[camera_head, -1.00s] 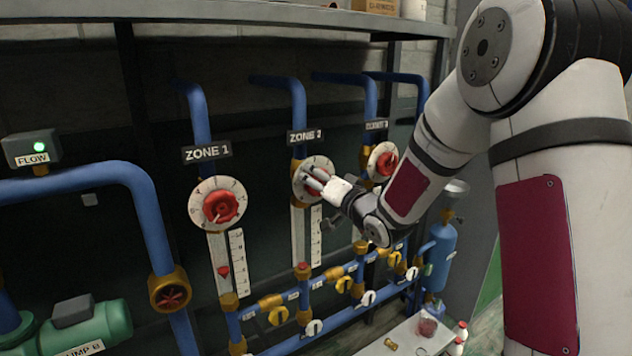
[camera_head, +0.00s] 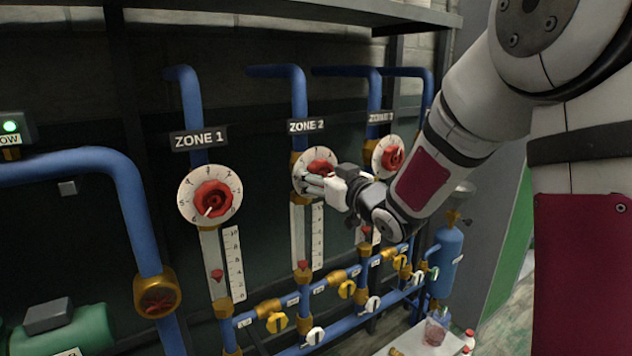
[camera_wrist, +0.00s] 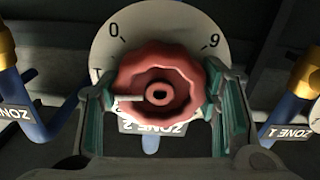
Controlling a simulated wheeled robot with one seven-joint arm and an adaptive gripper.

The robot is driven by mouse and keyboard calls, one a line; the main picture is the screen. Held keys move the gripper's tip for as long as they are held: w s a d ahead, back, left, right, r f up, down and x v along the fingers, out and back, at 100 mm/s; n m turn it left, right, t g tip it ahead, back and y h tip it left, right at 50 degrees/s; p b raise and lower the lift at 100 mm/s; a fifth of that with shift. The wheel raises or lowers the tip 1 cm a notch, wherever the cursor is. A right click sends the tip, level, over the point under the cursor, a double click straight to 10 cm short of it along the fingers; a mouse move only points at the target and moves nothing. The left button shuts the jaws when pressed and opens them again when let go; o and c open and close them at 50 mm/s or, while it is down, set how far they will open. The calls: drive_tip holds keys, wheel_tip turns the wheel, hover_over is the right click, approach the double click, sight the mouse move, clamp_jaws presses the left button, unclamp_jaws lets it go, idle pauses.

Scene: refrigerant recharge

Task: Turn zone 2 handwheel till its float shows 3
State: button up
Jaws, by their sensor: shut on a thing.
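The red zone 2 handwheel (camera_head: 321,168) sits on a white numbered dial (camera_head: 301,186) under the ZONE 2 sign (camera_head: 307,126). My gripper (camera_head: 316,183) is at the wheel, its fingers on both sides of the rim. In the wrist view the handwheel (camera_wrist: 160,85) lies between the two green-padded fingers, with 0 and 9 visible on the dial behind it. The zone 2 float tube (camera_head: 301,232) hangs below the dial, with a red float (camera_head: 303,265) low beside the scale (camera_head: 317,235). The exact reading is too small to tell.
The zone 1 handwheel (camera_head: 212,199) is to the left and the zone 3 handwheel (camera_head: 392,158) close on the right. Blue pipes with yellow valves (camera_head: 277,322) run below. A blue cylinder (camera_head: 447,257) and white table (camera_head: 410,340) stand at lower right.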

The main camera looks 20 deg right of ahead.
drive_tip(key=n+b, duration=0.3)
drive_tip(key=shift+w+f+n, duration=0.1)
drive_tip(key=shift+f+n, duration=0.05)
drive_tip(key=shift+n, duration=0.15)
drive_tip(key=n+b, duration=0.3)
drive_tip(key=b, duration=0.1)
drive_tip(key=shift+n, duration=0.3)
drive_tip(key=n+b, duration=0.3)
drive_tip(key=b, duration=0.1)
drive_tip(key=shift+n, duration=0.3)
drive_tip(key=shift+n+b, duration=1.4)
drive_tip(key=shift+b, duration=0.05)
drive_tip(key=o, duration=1.2)
